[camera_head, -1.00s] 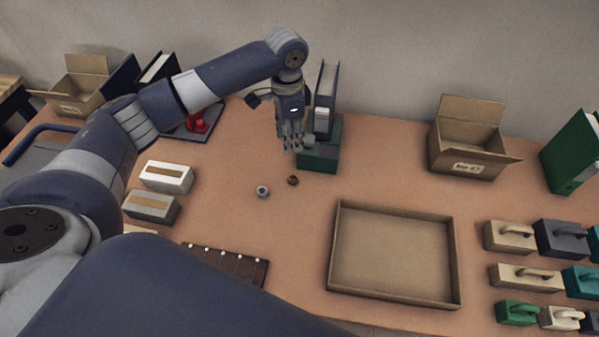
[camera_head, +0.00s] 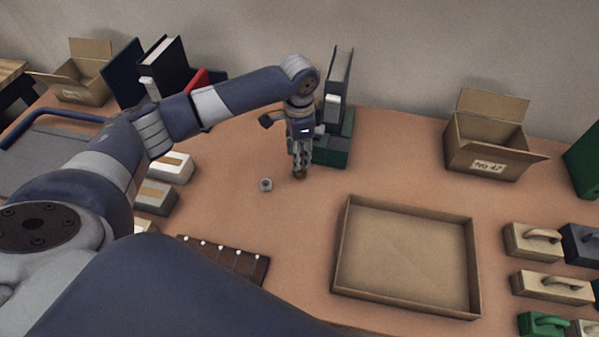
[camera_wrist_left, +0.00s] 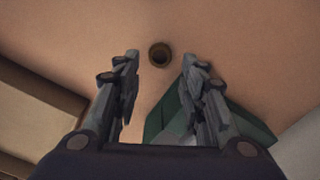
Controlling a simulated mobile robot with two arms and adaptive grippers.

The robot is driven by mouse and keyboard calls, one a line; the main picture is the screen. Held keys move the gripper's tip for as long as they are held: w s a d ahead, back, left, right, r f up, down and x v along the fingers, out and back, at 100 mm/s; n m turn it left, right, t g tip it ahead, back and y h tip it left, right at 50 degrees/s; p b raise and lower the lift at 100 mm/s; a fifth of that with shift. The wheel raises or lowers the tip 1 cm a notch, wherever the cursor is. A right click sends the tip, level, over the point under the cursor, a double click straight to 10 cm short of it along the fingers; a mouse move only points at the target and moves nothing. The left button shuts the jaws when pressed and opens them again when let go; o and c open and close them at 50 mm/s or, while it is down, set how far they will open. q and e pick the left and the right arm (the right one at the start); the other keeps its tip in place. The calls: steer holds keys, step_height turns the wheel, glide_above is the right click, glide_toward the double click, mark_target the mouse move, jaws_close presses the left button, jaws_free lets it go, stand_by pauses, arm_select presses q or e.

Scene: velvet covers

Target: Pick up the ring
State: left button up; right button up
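A small brown ring (camera_head: 301,176) lies on the table right under the fingertips of my left gripper (camera_head: 300,166), which partly cover it in the head view. In the left wrist view the ring (camera_wrist_left: 160,54) shows its dark hole, beyond the fingertips and roughly centred between them. My left gripper (camera_wrist_left: 157,60) is open and empty, its two fingers well apart. A small grey ring-like piece (camera_head: 266,185) lies to the left of the brown ring. My right gripper is not in view.
A shallow cardboard tray (camera_head: 345,250) lies to the right front. A wooden strip with pegs (camera_head: 225,260) lies in front.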

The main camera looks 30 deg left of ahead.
mark_target(299, 171)
arm_select(q)
step_height(299, 171, down, 7)
steer(key=shift+r+p, duration=0.2)
steer(key=shift+p, duration=0.1)
steer(key=shift+c, duration=0.5)
steer(key=c, duration=0.5)
